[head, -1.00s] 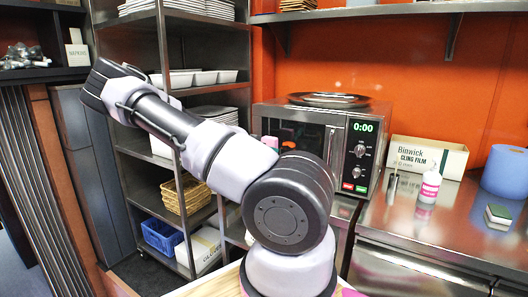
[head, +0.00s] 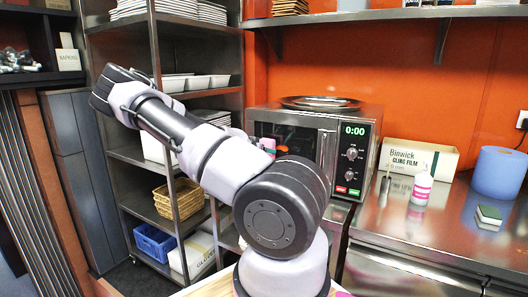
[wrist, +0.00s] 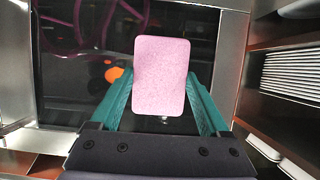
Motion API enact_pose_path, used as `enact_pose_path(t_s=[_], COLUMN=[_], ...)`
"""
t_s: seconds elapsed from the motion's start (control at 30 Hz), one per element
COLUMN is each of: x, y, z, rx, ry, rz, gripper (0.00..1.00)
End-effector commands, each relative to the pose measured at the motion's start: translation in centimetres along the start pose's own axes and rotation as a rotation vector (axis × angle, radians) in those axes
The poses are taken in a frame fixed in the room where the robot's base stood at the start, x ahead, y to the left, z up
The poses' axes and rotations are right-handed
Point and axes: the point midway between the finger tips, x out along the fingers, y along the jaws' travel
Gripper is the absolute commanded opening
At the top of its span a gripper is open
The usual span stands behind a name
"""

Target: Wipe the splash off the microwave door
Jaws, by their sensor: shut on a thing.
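The microwave (head: 355,150) stands on the steel counter, its dark glass door (head: 300,133) facing me and its display reading 0:00. In the wrist view the dark door (wrist: 75,95) fills the space ahead of my gripper. My gripper (wrist: 159,78) has teal fingers shut on a pink, rounded rectangular sponge (wrist: 161,75). The sponge also shows in the head view (head: 268,144), close to the door, partly behind my arm. An orange patch (wrist: 113,74) shows on the glass left of the sponge; I cannot tell splash from reflection. Whether the sponge touches the glass is unclear.
A metal plate (head: 320,103) lies on the microwave. A cling film box (head: 418,157), a white-and-pink bottle (head: 421,189), a blue roll (head: 499,173) and a green-topped sponge (head: 489,215) stand to its right. A steel rack (head: 158,90) is at left. The counter front is clear.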

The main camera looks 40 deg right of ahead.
Motion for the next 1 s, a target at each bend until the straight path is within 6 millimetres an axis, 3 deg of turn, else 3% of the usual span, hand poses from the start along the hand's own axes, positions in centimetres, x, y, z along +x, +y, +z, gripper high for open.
enact_pose_path(t_s=[1.0], x=[1.7], y=[0.0], z=[-0.7], rx=[0.001], ry=[0.000], rz=[0.000], gripper=[0.35])
